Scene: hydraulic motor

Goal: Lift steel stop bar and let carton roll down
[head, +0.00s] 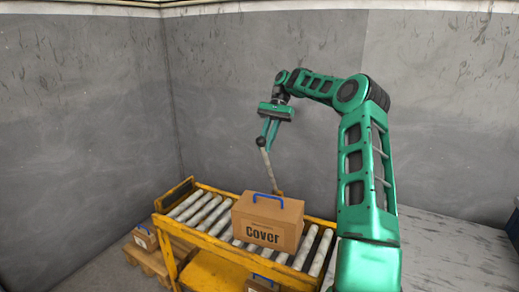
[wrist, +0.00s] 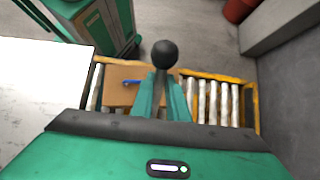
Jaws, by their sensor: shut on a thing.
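The steel stop bar (head: 267,164) is a thin grey rod with a dark ball knob (wrist: 165,54) at its top. It stands slightly tilted above the far rail of the roller conveyor, behind the carton. My gripper (head: 264,141) is shut on the stop bar just below its knob. In the wrist view the green fingers (wrist: 165,95) close around the rod under the knob. The brown carton (head: 265,231), marked "Cover" with a blue handle, sits upright on the rollers. It also shows in the wrist view (wrist: 118,74). The bar's lower end is partly hidden by the carton.
The yellow-framed conveyor (head: 205,238) has bare rollers on both sides of the carton. More cartons (head: 145,238) lie lower down, one on a wooden pallet (head: 149,262). Grey walls stand behind. A pale flat surface (wrist: 40,75) lies left in the wrist view.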

